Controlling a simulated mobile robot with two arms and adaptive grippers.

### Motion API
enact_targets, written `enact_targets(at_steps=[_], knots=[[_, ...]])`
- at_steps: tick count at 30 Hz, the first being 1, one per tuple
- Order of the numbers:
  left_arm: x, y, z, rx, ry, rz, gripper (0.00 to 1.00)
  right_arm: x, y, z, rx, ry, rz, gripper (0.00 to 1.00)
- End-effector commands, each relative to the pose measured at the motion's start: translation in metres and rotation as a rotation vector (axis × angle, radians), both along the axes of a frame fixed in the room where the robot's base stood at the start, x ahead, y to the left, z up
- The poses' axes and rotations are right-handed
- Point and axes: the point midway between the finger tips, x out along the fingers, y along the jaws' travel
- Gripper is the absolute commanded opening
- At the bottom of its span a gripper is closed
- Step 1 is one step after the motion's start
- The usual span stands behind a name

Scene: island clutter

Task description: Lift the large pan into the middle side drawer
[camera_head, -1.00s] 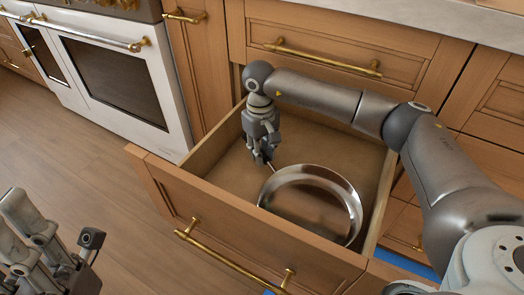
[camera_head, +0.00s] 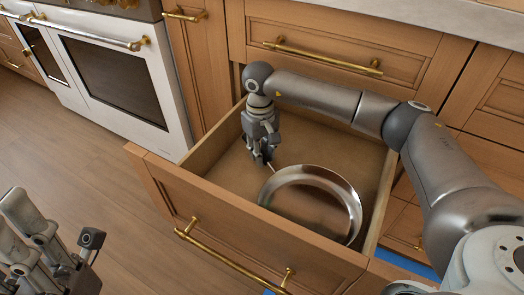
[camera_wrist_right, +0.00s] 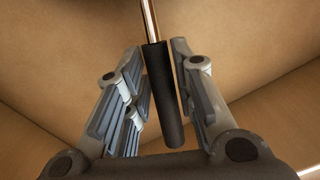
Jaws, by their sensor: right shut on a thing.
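The large pan (camera_head: 312,207) is a shiny round metal pan inside the open side drawer (camera_head: 232,215), toward its front right. Its open side faces up. Whether its base touches the drawer floor I cannot tell. My right gripper (camera_head: 264,158) reaches down into the drawer at the pan's left and is shut on its handle. In the right wrist view, the dark handle (camera_wrist_right: 163,95) lies between the fingers, with its metal stem running up out of frame. My left gripper (camera_head: 62,243) is at the lower left, its fingers spread, empty and away from the drawer.
The drawer floor (camera_head: 228,167) is bare around the pan, mostly at the left and back. A closed drawer (camera_head: 335,50) with a brass handle is above. A white oven (camera_head: 120,75) stands at the left. Wooden floor (camera_head: 85,165) is clear in front.

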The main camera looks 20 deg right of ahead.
Motion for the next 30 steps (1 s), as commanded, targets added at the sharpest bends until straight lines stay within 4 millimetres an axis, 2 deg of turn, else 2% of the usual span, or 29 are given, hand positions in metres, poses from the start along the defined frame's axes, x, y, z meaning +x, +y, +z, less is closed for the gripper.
enact_targets(at_steps=[24, 25, 30], knots=[[0.0000, 0.0001, -0.0010, 0.000, -0.012, 0.000, 0.33, 0.0001, 0.0001, -0.0060, 0.000, 0.000, 0.000, 0.00], [0.0000, 0.0001, -0.0010, 0.000, -0.012, 0.000, 0.33, 0.0001, 0.0001, -0.0060, 0.000, 0.000, 0.000, 0.25], [0.0000, 0.0001, -0.0017, 0.001, -0.009, 0.000, 0.33, 0.0001, 0.0001, -0.0063, 0.000, 0.000, 0.000, 0.47]])
